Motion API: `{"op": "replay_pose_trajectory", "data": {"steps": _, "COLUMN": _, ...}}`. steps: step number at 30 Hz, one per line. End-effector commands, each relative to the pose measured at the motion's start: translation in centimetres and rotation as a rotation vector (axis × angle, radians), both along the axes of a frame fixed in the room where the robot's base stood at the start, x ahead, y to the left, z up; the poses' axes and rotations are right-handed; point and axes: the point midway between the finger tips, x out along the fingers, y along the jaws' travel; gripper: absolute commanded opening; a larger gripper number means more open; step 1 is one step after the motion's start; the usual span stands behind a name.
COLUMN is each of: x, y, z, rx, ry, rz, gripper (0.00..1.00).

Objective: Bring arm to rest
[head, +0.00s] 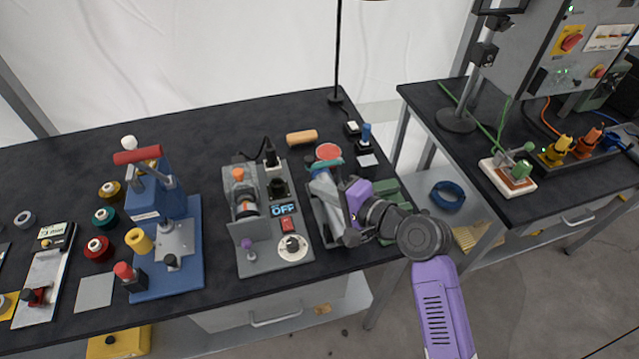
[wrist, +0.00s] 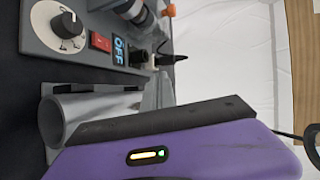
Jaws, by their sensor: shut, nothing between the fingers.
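My gripper (head: 322,178) is at the right part of the long black table, above a grey fixture that holds a metal tube. In the head view my purple arm reaches in from the lower right and hides part of that fixture. In the wrist view the purple and black body of my gripper fills the bottom, and the fingertips are not clearly seen. The grey metal tube (wrist: 85,115) lies beside my gripper there; I cannot tell whether they touch. My gripper is shut and holds nothing.
A grey device with a dial (head: 292,247) and an OFF display stands left of my gripper. A blue press (head: 165,225) with a red handle is farther left. A thin black pole (head: 338,60) rises behind. A second table (head: 440,98) with a control cabinet stands right, across a gap.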

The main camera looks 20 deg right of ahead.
Motion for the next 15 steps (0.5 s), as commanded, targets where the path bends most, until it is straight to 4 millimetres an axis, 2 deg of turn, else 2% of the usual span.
{"op": "replay_pose_trajectory", "data": {"steps": 9, "x": -4.7, "y": -0.1, "z": 1.3, "rx": 0.000, "ry": 0.001, "rz": -0.001, "gripper": 0.00}}
{"op": "replay_pose_trajectory", "data": {"steps": 15, "x": -6.6, "y": -0.1, "z": 2.0, "rx": 0.000, "ry": 0.000, "rz": 0.000, "gripper": 0.00}}
